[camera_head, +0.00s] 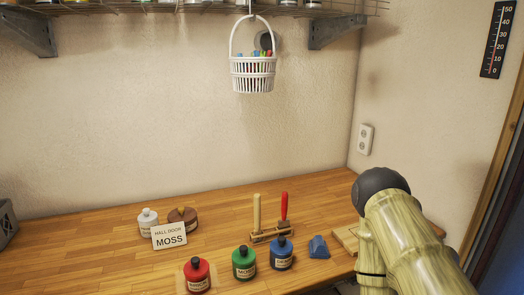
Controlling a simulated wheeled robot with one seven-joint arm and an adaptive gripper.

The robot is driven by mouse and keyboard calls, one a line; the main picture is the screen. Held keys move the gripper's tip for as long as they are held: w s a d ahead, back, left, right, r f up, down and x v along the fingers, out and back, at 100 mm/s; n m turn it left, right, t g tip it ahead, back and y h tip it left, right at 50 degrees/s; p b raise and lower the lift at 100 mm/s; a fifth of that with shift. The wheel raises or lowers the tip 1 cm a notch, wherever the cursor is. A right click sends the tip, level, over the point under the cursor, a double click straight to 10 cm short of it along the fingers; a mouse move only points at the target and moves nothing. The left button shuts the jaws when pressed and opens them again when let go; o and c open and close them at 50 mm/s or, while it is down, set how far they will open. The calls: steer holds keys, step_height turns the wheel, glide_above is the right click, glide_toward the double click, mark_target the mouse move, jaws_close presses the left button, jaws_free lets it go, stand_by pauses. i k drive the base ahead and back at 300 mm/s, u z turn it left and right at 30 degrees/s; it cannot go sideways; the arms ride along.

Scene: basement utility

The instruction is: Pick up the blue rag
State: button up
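The blue rag (319,247) appears as a small, peaked blue lump on the wooden worktop (90,250). It lies just right of a blue bottle (282,254), with a narrow gap between them. My arm rises at the right of the picture, with its dark rounded joint above the worktop's right end. My gripper is not visible, so its opening and anything in it cannot be seen. The rag stands clear of the visible part of my arm.
Red (197,274) and green (244,262) bottles stand left of the rag. Behind is a small rack (270,235) with upright-handled tools. A wooden board (346,239) lies right, partly behind my arm. A white basket (252,74) hangs from the wire shelf. The worktop's left is mostly clear.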

mark_target(318, 247)
steer(key=u, duration=3)
steer(key=k, duration=0.75)
steer(key=z, duration=2.4)
